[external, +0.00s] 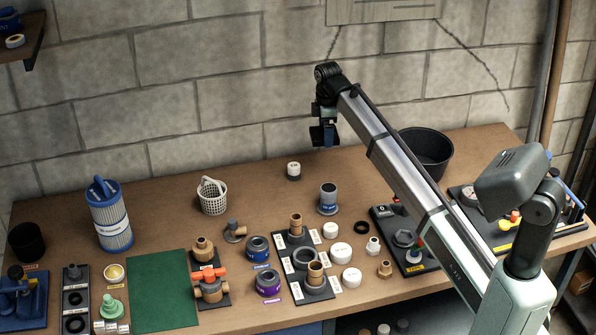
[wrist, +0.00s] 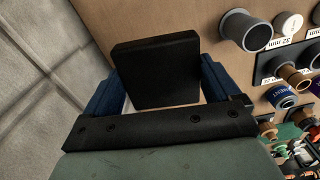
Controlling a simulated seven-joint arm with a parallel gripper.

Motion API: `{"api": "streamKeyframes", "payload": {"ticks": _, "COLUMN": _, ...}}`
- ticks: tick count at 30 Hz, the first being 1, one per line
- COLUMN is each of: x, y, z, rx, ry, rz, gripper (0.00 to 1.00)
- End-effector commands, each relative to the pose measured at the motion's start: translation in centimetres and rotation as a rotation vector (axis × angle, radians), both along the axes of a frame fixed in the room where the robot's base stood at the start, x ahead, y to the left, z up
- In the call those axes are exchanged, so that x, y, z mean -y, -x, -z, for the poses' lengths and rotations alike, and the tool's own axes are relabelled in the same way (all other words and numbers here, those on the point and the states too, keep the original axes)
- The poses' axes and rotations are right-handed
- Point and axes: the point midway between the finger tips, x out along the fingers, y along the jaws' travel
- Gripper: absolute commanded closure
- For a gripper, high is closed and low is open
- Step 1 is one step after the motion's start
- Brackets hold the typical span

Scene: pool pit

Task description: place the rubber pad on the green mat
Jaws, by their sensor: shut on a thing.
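The rubber pad (wrist: 155,68) is a flat black square, held between the blue fingers of my gripper (wrist: 158,84) in the wrist view. In the external view my gripper (external: 324,132) hangs high above the back of the bench, near the wall; the pad there is dark and hard to tell from the fingers. The green mat (external: 163,290) lies flat at the front left of the bench, well to the left of and in front of my gripper. Its surface looks bare.
A blue filter cartridge (external: 110,218) and a white basket (external: 212,196) stand behind the mat. A valve with an orange handle (external: 210,284) is close to its right edge, a green fitting (external: 111,308) to its left. A black bucket (external: 426,153) stands at the back right.

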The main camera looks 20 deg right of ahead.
Motion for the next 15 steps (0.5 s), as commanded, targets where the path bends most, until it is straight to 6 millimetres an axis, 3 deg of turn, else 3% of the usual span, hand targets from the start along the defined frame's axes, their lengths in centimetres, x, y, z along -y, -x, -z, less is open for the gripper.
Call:
{"api": "streamKeyframes", "payload": {"ticks": 1, "x": -2.1, "y": 0.2, "z": -0.1, "rx": 0.000, "ry": 0.000, "rz": -0.009, "gripper": 0.47}}
{"api": "streamKeyframes", "payload": {"ticks": 8, "x": -11.2, "y": 2.0, "z": -0.1, "rx": 0.001, "ry": 0.000, "rz": -0.031, "gripper": 0.47}}
{"api": "streamKeyframes", "payload": {"ticks": 15, "x": -20.5, "y": 5.0, "z": 0.0, "rx": 0.000, "ry": 0.000, "rz": -0.053, "gripper": 0.47}}
